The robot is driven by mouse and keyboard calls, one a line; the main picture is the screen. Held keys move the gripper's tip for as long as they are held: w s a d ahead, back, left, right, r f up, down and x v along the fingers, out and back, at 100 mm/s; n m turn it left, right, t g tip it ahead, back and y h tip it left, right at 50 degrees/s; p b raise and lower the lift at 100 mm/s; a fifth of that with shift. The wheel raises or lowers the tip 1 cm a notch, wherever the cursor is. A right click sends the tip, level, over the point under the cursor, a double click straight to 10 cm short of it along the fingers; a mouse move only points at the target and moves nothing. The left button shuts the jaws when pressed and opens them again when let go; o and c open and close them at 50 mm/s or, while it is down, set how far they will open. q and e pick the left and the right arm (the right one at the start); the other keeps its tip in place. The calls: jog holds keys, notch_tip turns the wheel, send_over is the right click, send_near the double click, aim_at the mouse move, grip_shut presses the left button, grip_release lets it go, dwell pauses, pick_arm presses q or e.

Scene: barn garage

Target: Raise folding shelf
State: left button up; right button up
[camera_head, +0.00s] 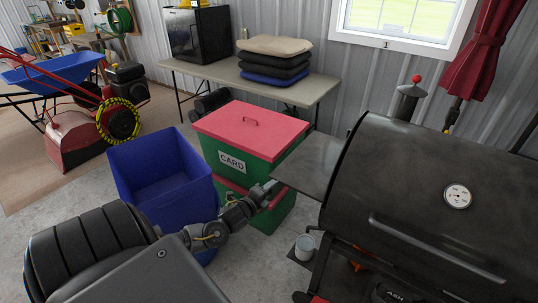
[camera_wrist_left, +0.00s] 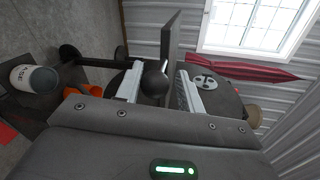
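The folding shelf (camera_head: 312,160) is a flat dark grey panel on the left side of the black barrel grill (camera_head: 425,190). It looks about level in the head view. My left gripper (camera_head: 273,188) is at the shelf's near left corner. In the left wrist view the shelf (camera_wrist_left: 171,45) shows edge-on, as a thin dark plate. My left gripper (camera_wrist_left: 158,90) has its two pale fingers apart, with the shelf edge and a dark round knob (camera_wrist_left: 153,82) between them. I cannot tell whether the fingers touch the shelf. My right gripper is out of view.
A green bin with a red lid (camera_head: 250,130) and an open blue bin (camera_head: 160,175) stand left of the shelf, close to my left arm. A folding table (camera_head: 225,76) with cushions is behind. A white can (camera_head: 305,247) sits low by the grill.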

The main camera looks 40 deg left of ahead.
pick_arm(q)
jog(key=shift+o, duration=1.2)
jog(key=shift+r, duration=0.25)
jog(key=shift+f, duration=0.15)
jog(key=shift+s+d+f, duration=0.1)
jog(key=shift+s, duration=0.15)
jog(key=v, duration=1)
jog(key=shift+s+r+b, duration=0.15)
jog(key=shift+r+b, duration=0.05)
jog(key=shift+b, duration=0.1)
